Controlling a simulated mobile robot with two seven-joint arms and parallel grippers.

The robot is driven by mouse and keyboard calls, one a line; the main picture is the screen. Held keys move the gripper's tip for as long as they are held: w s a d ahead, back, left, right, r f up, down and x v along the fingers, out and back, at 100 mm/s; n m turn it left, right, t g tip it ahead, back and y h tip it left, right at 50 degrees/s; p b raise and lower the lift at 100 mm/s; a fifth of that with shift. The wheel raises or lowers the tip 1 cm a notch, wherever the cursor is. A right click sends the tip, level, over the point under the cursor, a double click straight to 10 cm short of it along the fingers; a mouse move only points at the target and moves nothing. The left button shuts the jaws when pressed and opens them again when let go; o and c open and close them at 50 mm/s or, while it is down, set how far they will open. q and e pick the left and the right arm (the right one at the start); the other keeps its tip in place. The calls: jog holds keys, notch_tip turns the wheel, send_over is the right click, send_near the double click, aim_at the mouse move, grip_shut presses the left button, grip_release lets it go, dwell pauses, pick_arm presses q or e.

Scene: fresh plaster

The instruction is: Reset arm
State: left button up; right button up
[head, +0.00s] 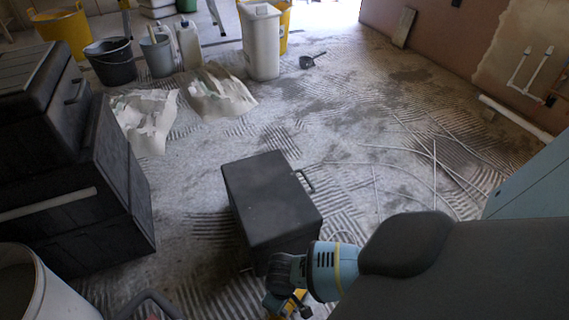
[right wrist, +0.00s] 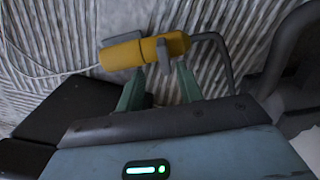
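My right arm comes in from the lower right in the head view, with its blue wrist above the floor beside a dark box. My right gripper (right wrist: 161,84) shows two green fingers set apart in the right wrist view. A yellow cylindrical tool (right wrist: 155,49) with grey parts lies across just past the fingertips. A small grey part of it shows near the gap between the fingers; I cannot tell if the fingers touch it. In the head view only a bit of yellow (head: 292,303) shows by the gripper. My left gripper is in neither view.
The dark box (head: 270,195) stands close to my right wrist. A large dark cabinet (head: 75,160) and a white bucket (head: 45,290) stand at left. Buckets and a white bin (head: 260,42) stand behind. Pale cables (head: 435,165) lie on the ridged floor at right.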

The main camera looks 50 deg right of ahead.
jog(key=shift+r, duration=0.6)
